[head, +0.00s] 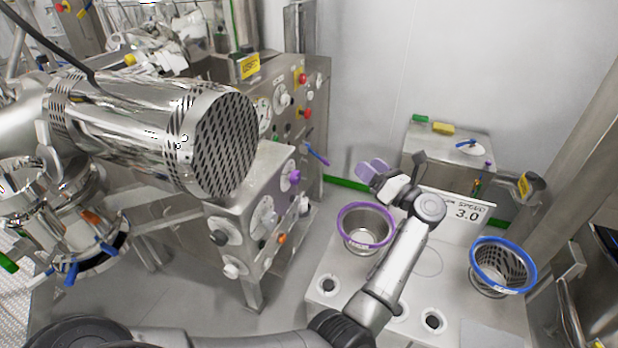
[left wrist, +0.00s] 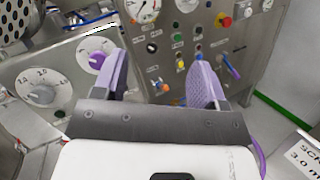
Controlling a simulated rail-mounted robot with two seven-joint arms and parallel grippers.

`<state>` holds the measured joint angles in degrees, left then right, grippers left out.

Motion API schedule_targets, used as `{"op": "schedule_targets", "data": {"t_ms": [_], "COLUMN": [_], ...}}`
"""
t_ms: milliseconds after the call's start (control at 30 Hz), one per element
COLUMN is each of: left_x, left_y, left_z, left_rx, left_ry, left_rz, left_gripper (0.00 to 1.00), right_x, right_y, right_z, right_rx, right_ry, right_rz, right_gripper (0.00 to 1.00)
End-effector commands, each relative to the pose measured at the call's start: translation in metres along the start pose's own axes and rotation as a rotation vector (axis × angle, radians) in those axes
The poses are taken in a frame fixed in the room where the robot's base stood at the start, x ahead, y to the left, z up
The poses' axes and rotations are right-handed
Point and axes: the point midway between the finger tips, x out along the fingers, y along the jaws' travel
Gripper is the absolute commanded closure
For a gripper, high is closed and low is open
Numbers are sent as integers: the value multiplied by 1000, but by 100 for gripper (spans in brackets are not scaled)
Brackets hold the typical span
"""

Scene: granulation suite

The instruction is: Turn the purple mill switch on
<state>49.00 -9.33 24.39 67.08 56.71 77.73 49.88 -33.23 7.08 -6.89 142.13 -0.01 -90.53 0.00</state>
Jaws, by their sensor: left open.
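The purple mill switch (head: 294,178) is a purple knob on a white dial, on the sloping face of the steel control box. In the left wrist view the purple knob (left wrist: 97,60) shows left of my gripper, close beside the left finger in the picture. I cannot tell which mark it points to. My left gripper (head: 372,170) is to the right of the switch in the head view, apart from it, above the bench. In the left wrist view its two purple-padded fingers (left wrist: 162,78) are spread with nothing between them. My right gripper is not in view.
The control box (head: 232,222) also carries several grey and white knobs. A taller panel (head: 318,90) with buttons and a purple-blue handle stands behind. A purple-rimmed bowl (head: 366,228) and a blue-rimmed basket (head: 502,265) sit on the bench. Open space lies between box and bench.

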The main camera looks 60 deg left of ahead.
Motion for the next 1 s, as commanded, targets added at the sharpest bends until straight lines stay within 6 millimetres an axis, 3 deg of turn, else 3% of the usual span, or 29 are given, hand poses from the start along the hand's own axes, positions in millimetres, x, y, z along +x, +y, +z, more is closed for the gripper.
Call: {"op": "schedule_targets", "data": {"t_ms": [200, 500, 667, 1000], "left_x": [-9, -14, 2, 59], "left_y": [37, 55, 61, 82], "left_z": [-39, -52, -56, -75], "left_rx": [-170, -327, -336, -333], "left_ry": [227, 274, 271, 270], "left_rz": [254, 392, 395, 393], "left_gripper": [34, 34, 34, 34], "right_x": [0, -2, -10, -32], "right_y": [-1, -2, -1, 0], "right_z": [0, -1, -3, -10], "right_rx": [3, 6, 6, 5], "right_ry": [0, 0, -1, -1], "right_rz": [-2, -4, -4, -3], "right_gripper": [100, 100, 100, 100]}}
